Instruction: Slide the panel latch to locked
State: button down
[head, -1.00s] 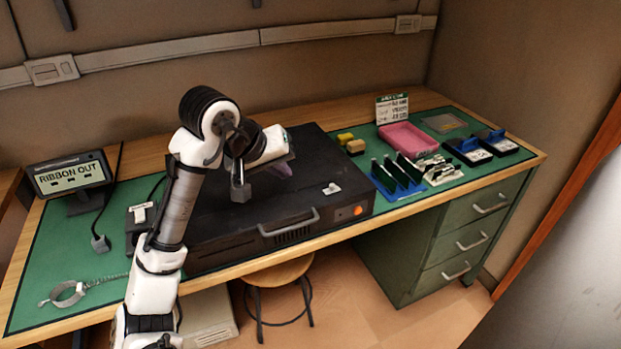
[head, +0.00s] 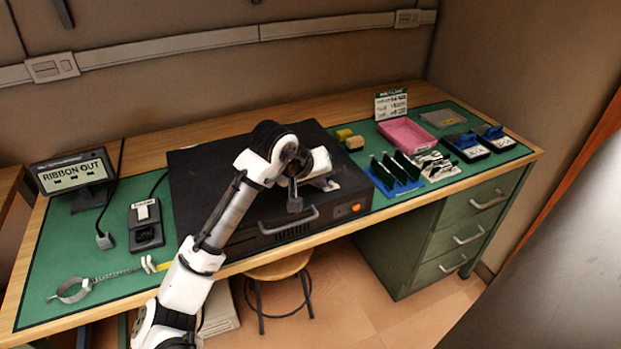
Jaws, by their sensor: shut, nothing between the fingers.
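The black equipment case (head: 205,185) lies flat on the green mat, with a grey handle (head: 289,220) and an orange button (head: 356,208) on its front. A small pale piece (head: 332,186), which looks like the panel latch, shows on its top near the front right. My gripper (head: 326,184) is shut and empty, pointing down right beside this piece. The hand and fingers partly cover the piece. I cannot tell whether they touch it or which position the latch is in.
A "RIBBON OUT" display (head: 73,175), a small dark device (head: 145,225) and a wrist strap (head: 72,290) are on the left. Blue racks (head: 395,177), a pink tray (head: 407,135) and yellow blocks (head: 352,142) stand right of the case. A stool (head: 278,268) is below the front edge.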

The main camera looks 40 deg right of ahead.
jog(key=shift+s+d+r+p, duration=0.1)
jog(key=shift+s+d+p, duration=0.1)
jog(key=shift+d+p, duration=0.35)
jog(key=shift+s+d, duration=0.2)
jog(key=shift+d, duration=0.55)
jog(key=shift+a, duration=0.1)
jog(key=shift+w, duration=0.1)
